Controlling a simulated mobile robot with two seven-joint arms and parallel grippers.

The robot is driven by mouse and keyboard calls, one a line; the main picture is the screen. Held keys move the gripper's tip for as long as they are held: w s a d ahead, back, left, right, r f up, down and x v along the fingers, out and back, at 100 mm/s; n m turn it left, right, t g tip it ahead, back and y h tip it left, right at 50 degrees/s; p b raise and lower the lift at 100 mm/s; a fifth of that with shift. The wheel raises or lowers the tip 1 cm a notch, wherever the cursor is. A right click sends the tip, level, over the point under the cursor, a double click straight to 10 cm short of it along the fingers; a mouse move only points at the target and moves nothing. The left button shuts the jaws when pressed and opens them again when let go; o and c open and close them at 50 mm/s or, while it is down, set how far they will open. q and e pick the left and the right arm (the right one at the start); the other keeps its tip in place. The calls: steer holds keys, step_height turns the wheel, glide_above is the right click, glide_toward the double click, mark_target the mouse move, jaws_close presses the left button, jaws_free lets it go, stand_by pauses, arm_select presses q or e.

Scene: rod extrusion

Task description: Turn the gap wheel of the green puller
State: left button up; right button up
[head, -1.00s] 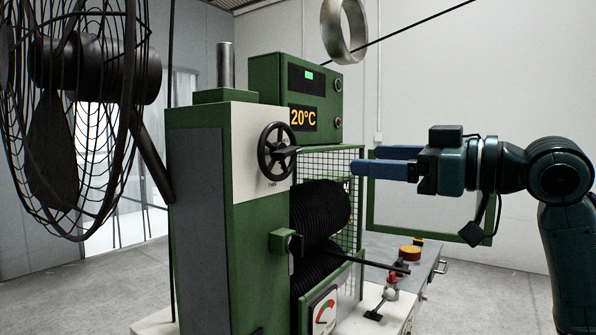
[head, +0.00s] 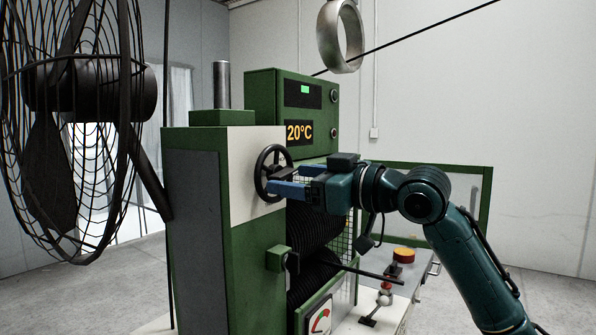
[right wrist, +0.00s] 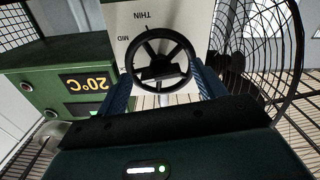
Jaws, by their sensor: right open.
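The green puller (head: 195,215) stands in the middle of the head view, with a pale front panel. Its gap wheel (head: 262,183) is a black spoked handwheel on that panel. In the right wrist view the wheel (right wrist: 147,62) sits between the blue fingers, with THIN and MID marks beside it. My right gripper (head: 275,179) is open, its blue fingers reaching the wheel from the right in the head view. Whether the fingers touch the rim cannot be told. My left gripper is not in view.
A caged black fan (head: 80,120) stands close on the left. A green box with a 20°C display (head: 299,132) rises behind the puller. Black ribbed rollers and a mesh guard lie below the gripper.

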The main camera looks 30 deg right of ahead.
steer(key=shift+w+a, duration=0.1)
steer(key=shift+w, duration=0.05)
steer(key=shift+c, duration=0.2)
steer(key=c, duration=1)
steer(key=shift+o, duration=0.2)
